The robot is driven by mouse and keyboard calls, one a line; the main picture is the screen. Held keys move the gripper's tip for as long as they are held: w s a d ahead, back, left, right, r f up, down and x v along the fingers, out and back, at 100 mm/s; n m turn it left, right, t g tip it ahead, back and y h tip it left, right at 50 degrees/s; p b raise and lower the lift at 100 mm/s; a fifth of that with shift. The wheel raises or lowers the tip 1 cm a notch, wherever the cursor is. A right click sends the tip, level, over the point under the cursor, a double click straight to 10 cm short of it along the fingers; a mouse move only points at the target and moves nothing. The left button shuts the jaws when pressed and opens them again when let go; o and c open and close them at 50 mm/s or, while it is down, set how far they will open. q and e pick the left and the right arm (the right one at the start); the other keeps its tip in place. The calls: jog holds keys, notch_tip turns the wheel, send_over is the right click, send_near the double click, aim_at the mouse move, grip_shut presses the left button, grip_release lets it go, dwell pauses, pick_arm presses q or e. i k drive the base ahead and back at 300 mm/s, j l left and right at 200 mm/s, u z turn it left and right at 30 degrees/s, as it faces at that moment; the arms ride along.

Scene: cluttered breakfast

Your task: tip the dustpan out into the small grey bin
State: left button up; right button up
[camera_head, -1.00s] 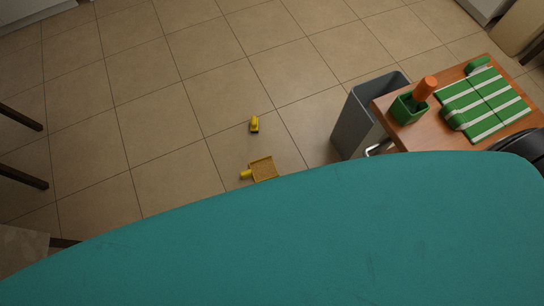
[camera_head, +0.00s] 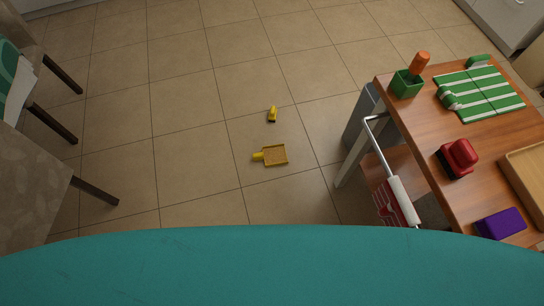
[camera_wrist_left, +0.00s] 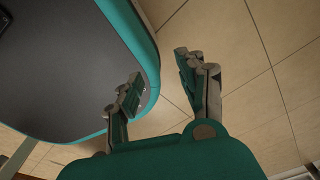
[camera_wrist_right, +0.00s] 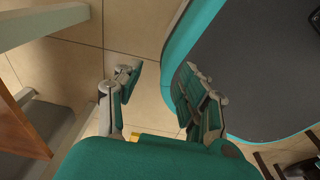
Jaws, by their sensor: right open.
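The yellow dustpan (camera_head: 275,155) lies on the tiled floor in the head view, its handle to the left. Its pan looks brownish and speckled; I cannot tell what is in it. The small grey bin (camera_head: 359,128) stands on the floor right of it, partly hidden behind the wooden table. My left gripper (camera_wrist_left: 163,82) is open and empty in the left wrist view, beside my own base. My right gripper (camera_wrist_right: 157,84) is open with nothing between its fingers in the right wrist view. Neither gripper shows in the head view.
A small yellow object (camera_head: 272,114) lies beyond the dustpan. The wooden table (camera_head: 413,133) holds a green pot (camera_head: 407,84), a red object (camera_head: 459,157) and a purple block (camera_head: 500,223).

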aim_at(273, 155)
jog(key=i+z, duration=0.25)
jog(key=z, duration=0.15)
jog(key=i+j+z, duration=0.1)
jog(key=z, duration=0.25)
jog(key=i+j+z, duration=0.2)
jog(key=z, duration=0.2)
jog(key=i+j+z, duration=0.35)
jog(key=k+j+u, duration=0.1)
jog(key=j, duration=0.25)
jog(key=k+j, duration=0.1)
jog(key=j, duration=0.25)
jog(key=j+u, duration=0.15)
jog(key=j, duration=0.2)
jog(key=k, duration=0.05)
